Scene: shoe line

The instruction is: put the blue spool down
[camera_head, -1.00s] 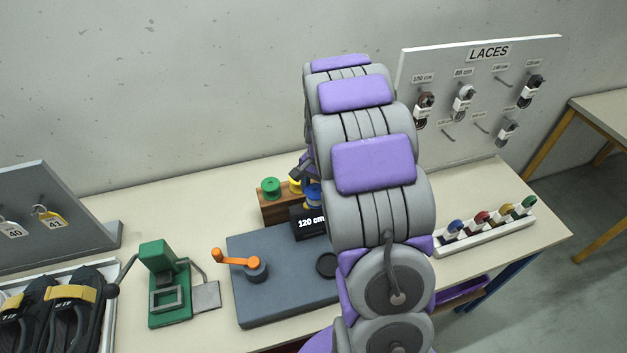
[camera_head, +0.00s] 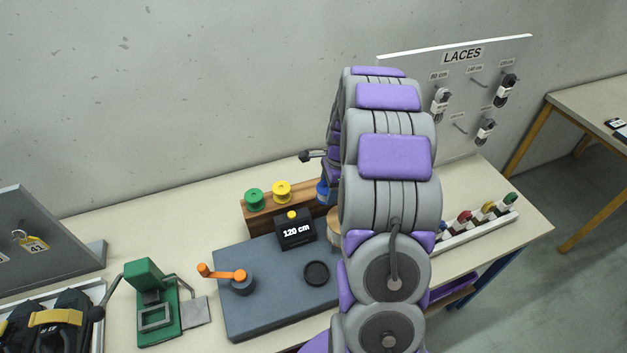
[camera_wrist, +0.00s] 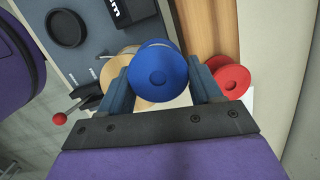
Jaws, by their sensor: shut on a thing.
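The blue spool (camera_wrist: 158,72) is between the two fingers of my gripper (camera_wrist: 160,82) in the wrist view. The fingers are shut on it, one on each side. In the head view the blue spool (camera_head: 322,192) shows only in part beside my arm, at the right of the wooden rack (camera_head: 262,220). My arm hides the gripper there. In the wrist view the spool overlaps the rack's edge (camera_wrist: 207,28); I cannot tell whether it touches the rack.
A green spool (camera_head: 255,199) and a yellow spool (camera_head: 281,191) sit on the rack. A red spool (camera_wrist: 232,78) is close to the right finger. A tan round drum (camera_wrist: 118,68) is close to the left finger.

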